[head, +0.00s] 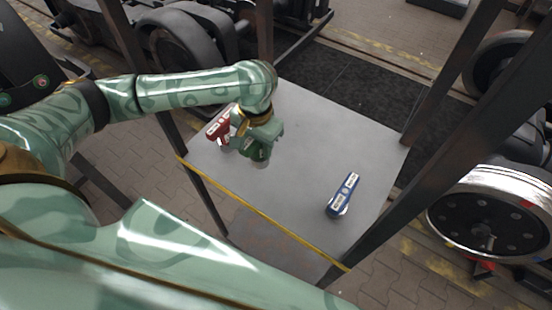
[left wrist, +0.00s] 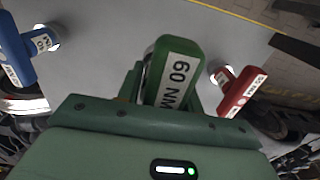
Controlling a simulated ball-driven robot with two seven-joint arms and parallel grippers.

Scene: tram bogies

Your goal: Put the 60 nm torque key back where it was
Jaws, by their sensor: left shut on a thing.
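The 60 Nm torque key is green, with a white label reading "60 NM" that shows in the left wrist view (left wrist: 178,75). My left gripper (head: 262,143) is shut on this key (head: 258,155), over the left part of the grey table top. The gripper hides much of the key in the head view. I cannot tell whether the key touches the table or hangs just above it. My right gripper is in neither view.
Dark posts (head: 384,190) rise at the table's corners. The table's middle is clear.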

